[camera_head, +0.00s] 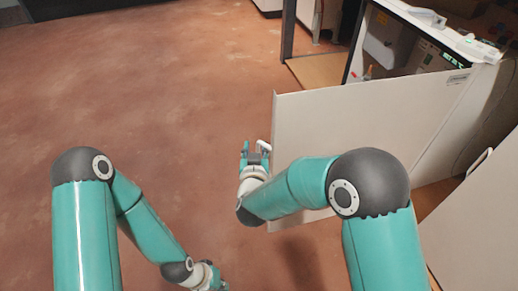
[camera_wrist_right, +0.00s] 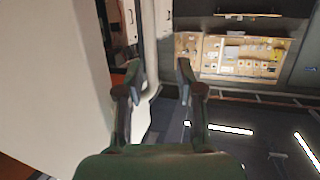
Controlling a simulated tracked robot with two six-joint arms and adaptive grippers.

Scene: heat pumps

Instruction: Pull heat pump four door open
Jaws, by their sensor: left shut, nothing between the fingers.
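A white cabinet door (camera_head: 365,125) stands swung out from a heat pump cabinet (camera_head: 415,45), whose inside shows behind it. Its label is too small to read. In the right wrist view the door (camera_wrist_right: 45,85) fills the left side. The gripper (camera_wrist_right: 159,72) has its fingers apart there, with the white handle (camera_wrist_right: 152,88) between them, nearer the left finger. Contact cannot be told. My left gripper (camera_head: 218,284) is low, shut and empty, partly cut off by the bottom edge.
Another white panel with a handle (camera_head: 480,160) stands at the lower right. Open reddish floor (camera_head: 150,90) lies to the left of the door. More cabinets stand at the top of the head view. A lit wall board (camera_wrist_right: 240,55) shows in the wrist view.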

